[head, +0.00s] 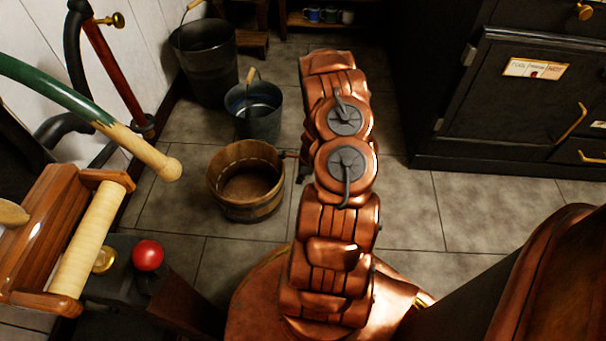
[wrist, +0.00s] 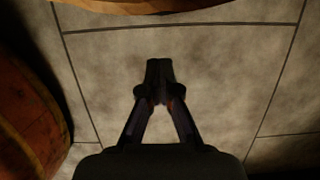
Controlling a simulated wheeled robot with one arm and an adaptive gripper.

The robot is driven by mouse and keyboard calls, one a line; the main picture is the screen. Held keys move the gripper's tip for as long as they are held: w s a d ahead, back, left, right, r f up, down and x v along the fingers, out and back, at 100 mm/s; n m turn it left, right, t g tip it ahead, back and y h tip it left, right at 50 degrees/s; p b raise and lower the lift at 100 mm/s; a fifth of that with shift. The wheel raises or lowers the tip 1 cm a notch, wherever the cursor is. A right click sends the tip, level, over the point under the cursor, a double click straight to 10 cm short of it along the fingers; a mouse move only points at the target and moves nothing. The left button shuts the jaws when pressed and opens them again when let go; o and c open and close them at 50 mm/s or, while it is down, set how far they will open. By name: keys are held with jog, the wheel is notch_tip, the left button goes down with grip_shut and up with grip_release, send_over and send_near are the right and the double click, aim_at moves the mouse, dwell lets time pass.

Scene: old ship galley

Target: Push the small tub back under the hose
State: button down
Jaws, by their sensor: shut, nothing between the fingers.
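The small tub (head: 232,205), a round wooden tub with dark hoops, stands upright on the floor left of my arm in the head view; it looks empty. A curved wooden edge, seemingly the tub (wrist: 150,6), shows at the top of the wrist view. My gripper (wrist: 159,70) is shut and empty above bare floor, with a gap between its tips and that edge. In the head view my gripper (head: 304,173) is mostly hidden behind my arm, to the right of the tub. A green hose (head: 50,92) with a pale wooden end (head: 150,153) reaches in from the left.
A metal bucket (head: 254,108) stands just behind the tub, and a larger dark bucket (head: 205,65) stands farther back by the wall. A black stove (head: 500,110) fills the right. A wooden roller (head: 92,240) and a red knob (head: 147,255) are at the left front.

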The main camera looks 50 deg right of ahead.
jog(key=w, duration=0.1)
jog(key=w+a+b, duration=0.1)
jog(key=w+a, duration=0.1)
jog(key=shift+w+a+f, duration=0.2)
jog(key=shift+w+f, duration=0.05)
jog(key=shift+f, duration=0.1)
dwell(0.3)
